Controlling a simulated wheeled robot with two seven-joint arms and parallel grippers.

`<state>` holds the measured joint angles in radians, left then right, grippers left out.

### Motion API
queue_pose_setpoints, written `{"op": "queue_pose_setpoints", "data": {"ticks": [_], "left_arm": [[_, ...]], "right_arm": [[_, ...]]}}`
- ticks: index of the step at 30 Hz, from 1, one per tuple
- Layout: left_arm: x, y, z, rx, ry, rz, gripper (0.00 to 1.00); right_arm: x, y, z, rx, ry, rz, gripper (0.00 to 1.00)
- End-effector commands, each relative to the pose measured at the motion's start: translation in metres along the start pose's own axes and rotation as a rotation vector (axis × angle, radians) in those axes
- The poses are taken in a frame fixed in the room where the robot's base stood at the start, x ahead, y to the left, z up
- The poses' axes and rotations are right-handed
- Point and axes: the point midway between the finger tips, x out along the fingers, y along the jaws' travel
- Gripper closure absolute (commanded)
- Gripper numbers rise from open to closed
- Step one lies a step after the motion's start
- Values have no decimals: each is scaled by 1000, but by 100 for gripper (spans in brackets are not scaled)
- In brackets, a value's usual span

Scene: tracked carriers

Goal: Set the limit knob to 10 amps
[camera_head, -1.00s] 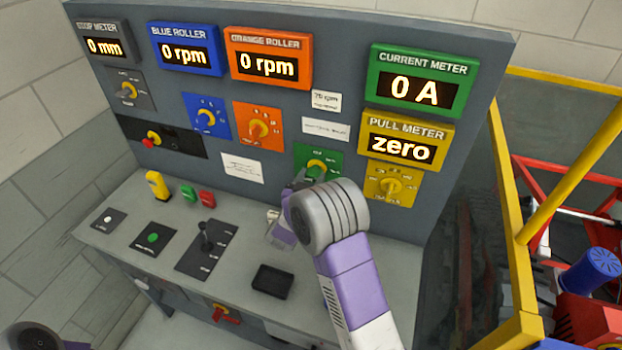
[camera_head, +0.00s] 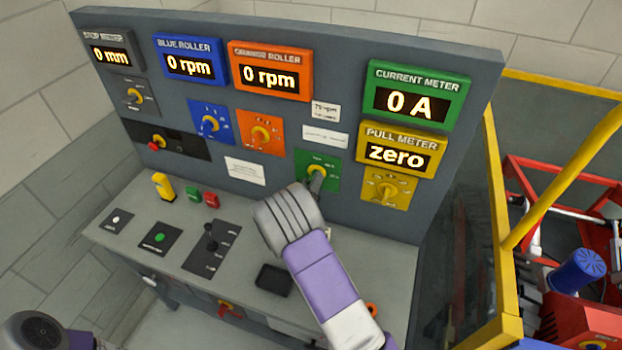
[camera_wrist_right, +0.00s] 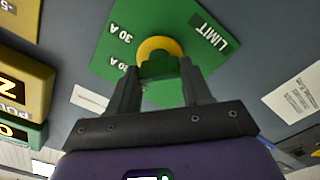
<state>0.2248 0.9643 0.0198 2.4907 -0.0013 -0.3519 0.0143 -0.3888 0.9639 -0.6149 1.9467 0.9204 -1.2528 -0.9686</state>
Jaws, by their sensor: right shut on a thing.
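The limit knob is a yellow dial (camera_head: 317,170) on a green plate (camera_head: 304,179) in the upright panel, below the current meter (camera_head: 415,100), which reads 0 A. The right wrist view shows the knob (camera_wrist_right: 158,46) and its plate (camera_wrist_right: 118,50), marked LIMIT, with 30 A and a partly covered 20 A visible. My right gripper (camera_wrist_right: 158,68) is shut on the knob, a finger on either side. My left gripper is out of view.
The yellow pull meter (camera_head: 401,152) reads zero, with a yellow knob plate (camera_head: 386,190) right of the limit knob. An orange knob plate (camera_head: 274,146) is to the left. The desk (camera_head: 222,280) below carries buttons, a lever (camera_head: 208,238) and a black tray (camera_head: 273,280).

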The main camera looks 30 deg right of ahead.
Motion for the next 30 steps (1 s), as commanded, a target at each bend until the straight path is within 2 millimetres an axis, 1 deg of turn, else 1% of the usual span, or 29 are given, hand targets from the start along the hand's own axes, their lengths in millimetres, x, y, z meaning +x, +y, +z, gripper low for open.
{"op": "queue_pose_setpoints", "data": {"ticks": [1,6,18,24,30], "left_arm": [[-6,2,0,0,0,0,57],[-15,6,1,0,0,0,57],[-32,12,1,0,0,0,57],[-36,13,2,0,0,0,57],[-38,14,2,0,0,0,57]], "right_arm": [[-1,1,-2,-47,1,-1,82],[-1,1,-2,-208,2,-1,82],[0,0,-1,-554,1,0,82],[0,0,0,-672,1,0,82],[0,-1,0,-743,0,-1,82]]}}
